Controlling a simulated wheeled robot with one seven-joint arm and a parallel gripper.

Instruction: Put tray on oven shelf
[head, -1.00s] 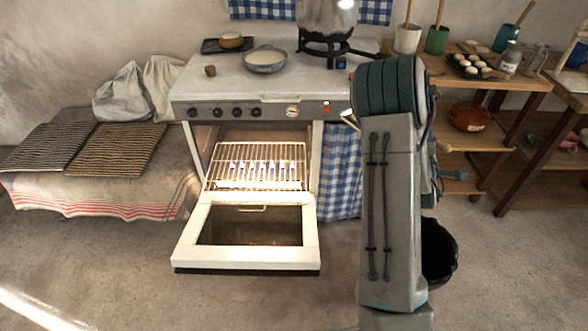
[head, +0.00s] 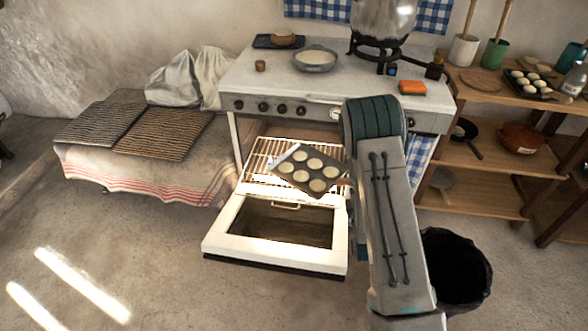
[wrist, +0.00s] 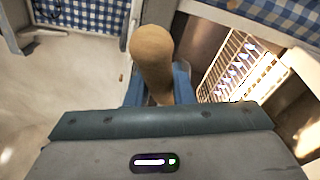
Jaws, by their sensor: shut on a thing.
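A dark tray (head: 291,178) with several pale round dough pieces is in the head view, tilted in the picture, over the right part of the oven's wire shelf (head: 262,157). I cannot tell whether it touches the shelf. My gripper (wrist: 157,86) is shut on the tray's tan rounded handle (wrist: 152,50), seen between the blue fingers in the wrist view. In the head view my arm hides the gripper. The shelf also shows at the right of the wrist view (wrist: 226,75). The oven door (head: 225,243) is folded down open.
The stovetop (head: 255,85) above holds a bowl (head: 315,60), a large pot (head: 383,18) and an orange sponge (head: 412,88). A wooden shelf unit (head: 480,130) stands right, with a second dough tray (head: 521,84). A black bin (head: 460,265) is beside my arm. The floor in front is clear.

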